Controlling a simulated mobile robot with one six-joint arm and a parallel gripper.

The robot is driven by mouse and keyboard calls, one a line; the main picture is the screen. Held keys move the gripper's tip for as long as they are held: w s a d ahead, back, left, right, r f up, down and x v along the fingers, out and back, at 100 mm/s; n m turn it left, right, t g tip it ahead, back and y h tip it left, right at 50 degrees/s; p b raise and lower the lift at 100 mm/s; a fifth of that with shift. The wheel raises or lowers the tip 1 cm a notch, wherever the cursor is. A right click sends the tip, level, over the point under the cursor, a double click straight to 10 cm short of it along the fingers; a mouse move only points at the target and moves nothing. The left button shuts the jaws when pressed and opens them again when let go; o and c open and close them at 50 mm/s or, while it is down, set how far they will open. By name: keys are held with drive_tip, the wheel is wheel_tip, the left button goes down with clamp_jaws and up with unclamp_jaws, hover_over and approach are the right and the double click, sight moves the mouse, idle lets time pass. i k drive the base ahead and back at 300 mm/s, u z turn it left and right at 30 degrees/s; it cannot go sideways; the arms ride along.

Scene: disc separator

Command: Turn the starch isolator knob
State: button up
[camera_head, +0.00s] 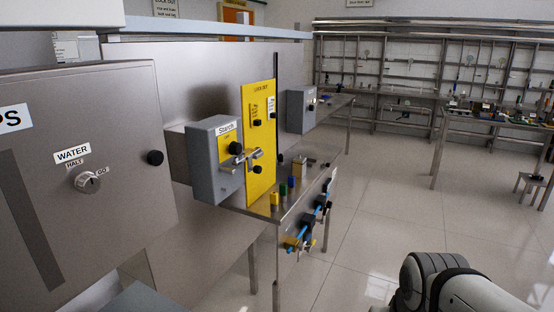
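The starch isolator is a grey box (214,160) labelled "Starch" (226,128), mounted at the middle left of the view. A black knob (235,148) shows on its front face, with a metal hasp or latch (240,160) just below it. I cannot tell the knob's exact setting. A part of my arm shows at the bottom right, well apart from the box. My gripper is not in view.
A steel cabinet (130,110) with a "WATER" knob (88,182) stands at the left. A yellow lockout board (260,180) is beside the starch box. A steel shelf (285,212) below holds padlocks.

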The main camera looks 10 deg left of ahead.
sight(234, 148)
drive_tip(key=u, duration=0.2)
drive_tip(key=i, duration=0.85)
drive_tip(key=z, duration=0.1)
